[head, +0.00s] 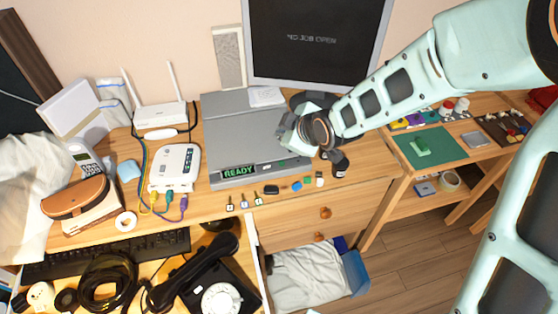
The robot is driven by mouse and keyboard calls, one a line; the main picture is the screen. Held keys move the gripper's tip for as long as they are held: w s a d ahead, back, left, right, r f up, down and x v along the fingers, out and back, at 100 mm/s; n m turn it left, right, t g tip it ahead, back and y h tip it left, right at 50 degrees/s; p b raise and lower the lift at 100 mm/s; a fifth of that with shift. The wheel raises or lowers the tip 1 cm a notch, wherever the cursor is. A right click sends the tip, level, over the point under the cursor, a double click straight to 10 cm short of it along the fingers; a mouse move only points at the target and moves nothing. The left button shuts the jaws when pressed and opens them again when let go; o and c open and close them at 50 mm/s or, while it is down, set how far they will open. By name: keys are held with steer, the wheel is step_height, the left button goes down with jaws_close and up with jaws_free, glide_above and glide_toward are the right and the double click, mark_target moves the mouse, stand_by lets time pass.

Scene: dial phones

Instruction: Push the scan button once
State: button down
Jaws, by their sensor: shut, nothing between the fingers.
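The grey flatbed scanner (240,130) lies on the wooden desk below the monitor. Its front panel carries a display (239,171) with green letters reading READY. A small green mark, possibly a button (281,163), shows to the right of the display; I cannot read its label. My arm reaches in from the right over the scanner's right side. My gripper (338,168) is shut and empty, near the scanner's front right corner. It is small and dark in this view, and I cannot tell its height above the desk. My wrist hides part of the scanner's right side.
The monitor (315,40) stands behind the scanner. Small blocks and keys (272,190) lie along the desk's front edge. A white box with cables (175,167) stands left of the scanner. A black dial phone (215,285) sits at the front. A green mat (430,147) lies right.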

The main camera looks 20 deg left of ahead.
steer(key=b, duration=0.6)
glide_above(283, 165)
step_height(283, 165, down, 8)
steer(key=shift+a+r, duration=0.1)
steer(key=shift+r, duration=0.15)
steer(key=shift+f+b, duration=0.65)
steer(key=shift+f, duration=0.05)
steer(key=shift+f, duration=0.1)
stand_by(0.6)
steer(key=shift+f+b, duration=0.3)
steer(key=shift+b, duration=0.25)
steer(key=shift+f+b, duration=0.35)
steer(key=shift+b, duration=0.05)
stand_by(0.4)
steer(key=shift+r, duration=0.15)
steer(key=shift+r+p, duration=0.55)
steer(key=shift+r, duration=0.1)
